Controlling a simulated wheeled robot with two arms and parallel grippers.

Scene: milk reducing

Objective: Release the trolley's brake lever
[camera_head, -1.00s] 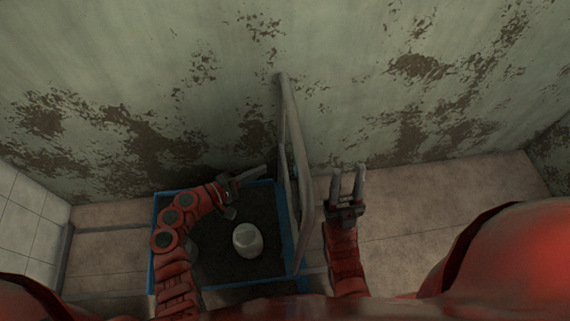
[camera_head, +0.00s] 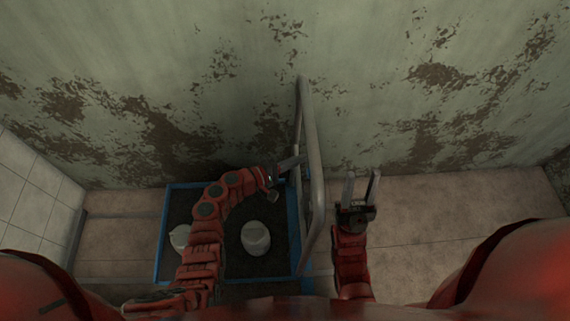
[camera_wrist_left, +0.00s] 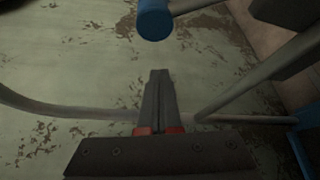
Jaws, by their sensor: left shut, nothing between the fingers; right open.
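The trolley has a dark deck with a blue rim (camera_head: 160,235) and an upright grey tube handle (camera_head: 312,150) on its right side. My left gripper (camera_head: 302,160) is shut and empty, its fingertips close to the handle's tubes; I cannot tell if they touch. In the left wrist view, its closed fingers (camera_wrist_left: 160,76) point at a gap between grey tubes. A blue-ended grey rod (camera_wrist_left: 155,20) is beyond the fingertips and may be the brake lever; no lever is clear in the head view. My right gripper (camera_head: 362,187) is open and empty, right of the handle.
A pale can (camera_head: 255,238) stands on the deck, and another pale can (camera_head: 180,237) is partly hidden behind my left arm. A stained wall (camera_head: 230,110) stands close behind the trolley. The tiled floor (camera_head: 450,215) to the right is clear.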

